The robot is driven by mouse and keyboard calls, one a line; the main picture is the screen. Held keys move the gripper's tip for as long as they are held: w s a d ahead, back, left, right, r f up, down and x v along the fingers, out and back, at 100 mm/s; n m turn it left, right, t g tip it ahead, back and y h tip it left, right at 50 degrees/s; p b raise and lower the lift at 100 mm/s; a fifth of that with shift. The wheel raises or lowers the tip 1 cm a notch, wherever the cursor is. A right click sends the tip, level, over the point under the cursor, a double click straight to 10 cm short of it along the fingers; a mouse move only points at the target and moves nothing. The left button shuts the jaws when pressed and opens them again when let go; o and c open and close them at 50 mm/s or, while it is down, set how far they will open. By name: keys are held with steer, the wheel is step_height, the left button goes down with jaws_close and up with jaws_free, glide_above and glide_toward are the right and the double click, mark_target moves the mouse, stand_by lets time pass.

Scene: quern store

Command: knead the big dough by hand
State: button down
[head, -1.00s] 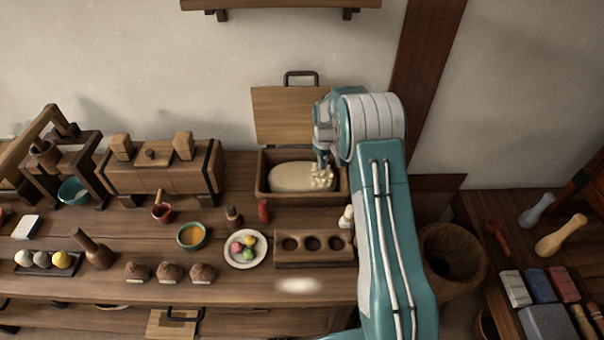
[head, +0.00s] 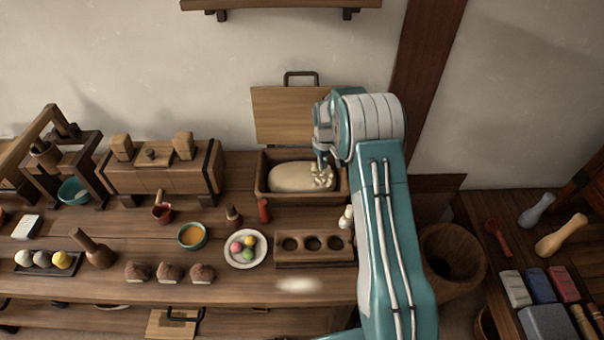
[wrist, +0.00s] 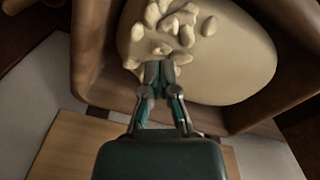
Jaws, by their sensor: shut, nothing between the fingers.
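The big dough (head: 292,177) is a pale, smooth oval mass lying in an open wooden box (head: 262,195) at the back of the bench. Several small dough lumps (head: 323,176) lie at its right end. In the wrist view the big dough (wrist: 235,60) fills much of the box, with the lumps (wrist: 178,22) beside my fingertips. My gripper (wrist: 160,72) is shut and empty, its tips down at the dough's edge near the lumps. Whether the tips touch the dough I cannot tell. In the head view my arm partly hides the box's right side.
The box's lid (head: 290,112) stands raised behind it against the wall. In front are a wooden block with round holes (head: 313,262), a plate of coloured balls (head: 245,262) and a red bottle (head: 264,210). A wooden barrel (head: 452,250) stands right of my arm.

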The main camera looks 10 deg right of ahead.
mark_target(322, 173)
steer(key=shift+f, duration=1.6)
steer(key=shift+r, duration=1.4)
steer(key=shift+f, duration=1.4)
steer(key=shift+r, duration=1.4)
